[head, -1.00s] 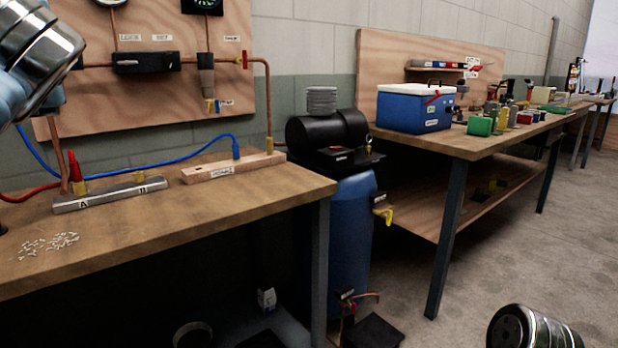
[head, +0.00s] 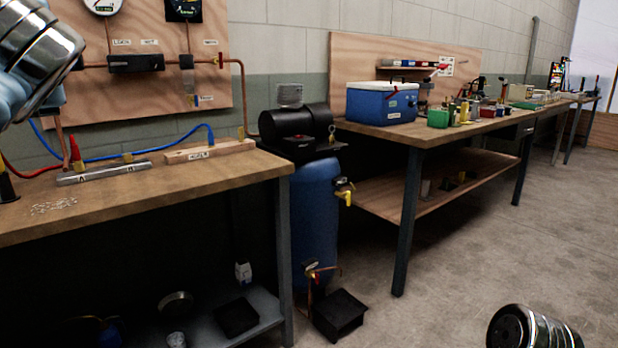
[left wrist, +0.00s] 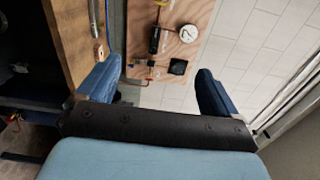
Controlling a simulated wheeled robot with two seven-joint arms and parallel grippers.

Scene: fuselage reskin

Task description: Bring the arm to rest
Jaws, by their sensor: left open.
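My left gripper (left wrist: 157,72) shows in the left wrist view as two blue fingers spread wide apart, with nothing between them. Behind the gap are the wooden wall panel and the pale block wall. In the head view my left arm (head: 35,50) shows only as a shiny metal and light blue link at the upper left corner, raised above the left bench; its fingers are out of frame. My right arm (head: 530,328) shows only as a metal link at the bottom right, over the floor. The right gripper is hidden from view.
The left workbench (head: 230,172) carries a metal bar, hoses and small scattered pieces. A blue tank (head: 315,210) stands beside it, with a black box (head: 340,312) on the floor. The right bench (head: 425,138) holds a blue cooler (head: 382,102). Open floor (head: 500,250) lies at the right.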

